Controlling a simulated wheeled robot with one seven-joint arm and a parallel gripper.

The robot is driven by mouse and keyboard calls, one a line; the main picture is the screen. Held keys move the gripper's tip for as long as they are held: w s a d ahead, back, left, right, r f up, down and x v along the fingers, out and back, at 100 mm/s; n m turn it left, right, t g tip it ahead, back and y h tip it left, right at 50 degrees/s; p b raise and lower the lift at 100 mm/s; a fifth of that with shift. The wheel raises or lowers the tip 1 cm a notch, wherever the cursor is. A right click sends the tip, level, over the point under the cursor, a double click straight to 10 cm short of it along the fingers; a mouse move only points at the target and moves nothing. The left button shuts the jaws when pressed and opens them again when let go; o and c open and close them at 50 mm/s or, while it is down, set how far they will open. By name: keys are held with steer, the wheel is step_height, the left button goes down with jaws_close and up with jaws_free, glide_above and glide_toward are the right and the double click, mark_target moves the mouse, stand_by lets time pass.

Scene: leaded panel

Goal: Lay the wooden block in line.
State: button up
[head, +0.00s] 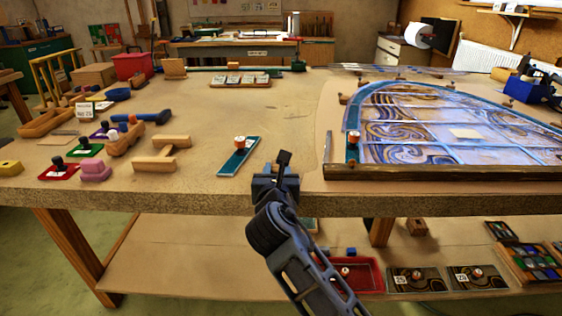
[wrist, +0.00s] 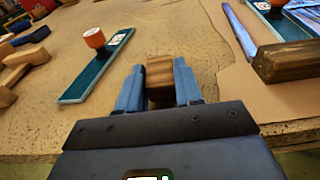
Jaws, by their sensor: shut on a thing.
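My gripper (wrist: 158,88) is shut on the wooden block (wrist: 159,70), a small brown piece between its two blue fingers in the wrist view. In the head view my gripper (head: 277,176) is at the front edge of the bench, left of the leaded panel (head: 430,125). The block is hard to make out there. The panel has a curved blue border and swirled glass pieces. A dark wooden bar (head: 440,172) lies along its near side, and the bar's rounded end (wrist: 295,60) shows at the right in the wrist view.
A teal strip with an orange-topped knob (head: 238,160) lies just left of my gripper. Wooden pieces (head: 162,152) and several small tools on coloured pads lie further left. A tray of small pieces (head: 240,82) stands behind.

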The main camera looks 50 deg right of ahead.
steer(key=shift+f, duration=0.2)
steer(key=o, duration=1)
steer(key=shift+f+b, duration=0.25)
steer(key=shift+b, duration=0.45)
steer(key=v, duration=0.8)
steer(key=shift+r, duration=0.2)
steer(key=shift+w, duration=0.15)
